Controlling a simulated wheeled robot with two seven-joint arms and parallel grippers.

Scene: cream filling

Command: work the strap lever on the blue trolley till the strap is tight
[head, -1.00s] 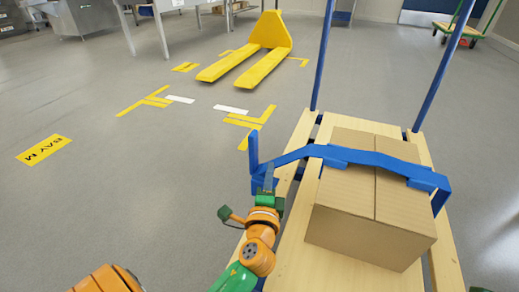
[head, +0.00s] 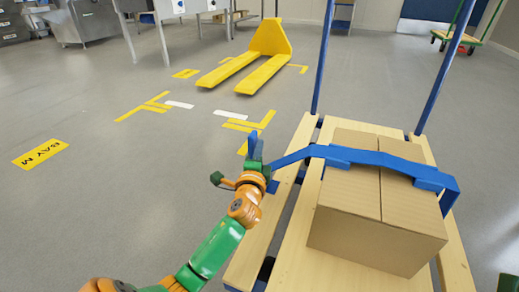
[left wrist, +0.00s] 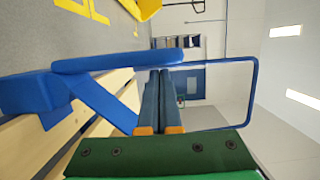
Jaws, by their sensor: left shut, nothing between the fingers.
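The blue trolley (head: 293,193) has a wooden slatted deck with a cardboard box (head: 377,222) on it. A blue strap (head: 378,159) runs over the box top. The blue strap lever (left wrist: 118,63) shows as a long bar in the left wrist view, with its blue mount (left wrist: 28,93) at its left. In the head view the lever is mostly hidden by my left gripper (head: 257,140), at the deck's left edge. My left gripper is shut and empty, its fingertips close to the lever; I cannot tell whether they touch. My right gripper is out of view.
Two blue posts (head: 323,60) rise from the trolley's far end. A yellow pallet truck (head: 268,50) stands farther back on the grey floor, near yellow and white floor markings (head: 241,125). The floor left of the trolley is clear.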

